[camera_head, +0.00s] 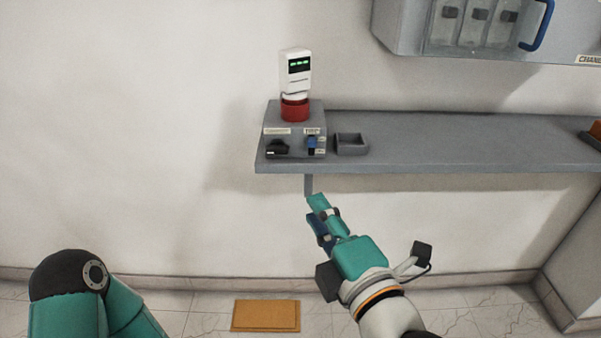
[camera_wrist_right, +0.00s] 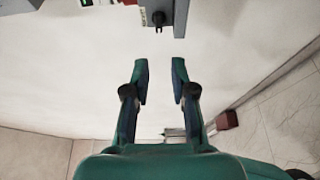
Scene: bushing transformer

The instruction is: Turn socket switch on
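A grey socket box (camera_head: 296,134) sits on the left end of a wall shelf. Its front has a blue switch (camera_head: 311,143) on the right and a black fitting (camera_head: 276,149) on the left, with labels above. The switch's setting is too small to tell. My right gripper (camera_head: 315,210) is below the shelf edge, in front of the box and apart from it. In the right wrist view its two fingers (camera_wrist_right: 160,66) are spread with nothing between them. A dark fitting (camera_wrist_right: 158,18) beside a white label shows beyond the fingertips. My left gripper is out of view.
A white device with a green display (camera_head: 296,70) stands in a red base (camera_head: 294,107) on the box. A small grey tray (camera_head: 351,144) is beside it on the grey shelf (camera_head: 450,150). A grey cabinet (camera_head: 400,30) hangs above. An orange-brown mat (camera_head: 266,316) lies on the floor.

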